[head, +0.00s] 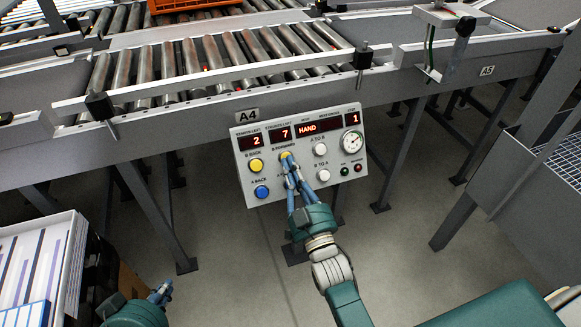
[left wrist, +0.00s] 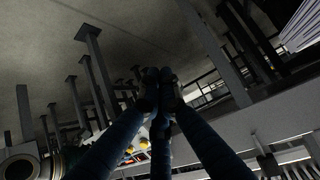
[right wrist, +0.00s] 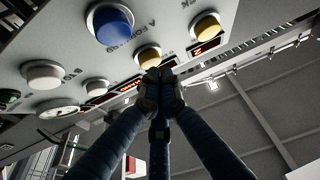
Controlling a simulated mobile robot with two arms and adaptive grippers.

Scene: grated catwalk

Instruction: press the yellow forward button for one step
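The grey control panel (head: 304,183) hangs under the conveyor edge, with red displays reading 2, 7, HAND and 1. The yellow forward button (head: 285,155) is at the upper middle of the panel, and shows in the right wrist view (right wrist: 149,56). My right gripper (head: 287,163) has its fingers together and empty; the tips are right at this button and hide part of it. I cannot tell whether they touch or press it. The yellow back button (head: 256,166) is to its left. My left gripper (head: 163,289) is shut and empty, low at the left, away from the panel.
A blue button (head: 262,191) sits below the yellow back button; another blue one (right wrist: 109,24) shows in the right wrist view. Two white buttons (head: 320,149) (head: 323,175) and a gauge (head: 353,141) are on the right.

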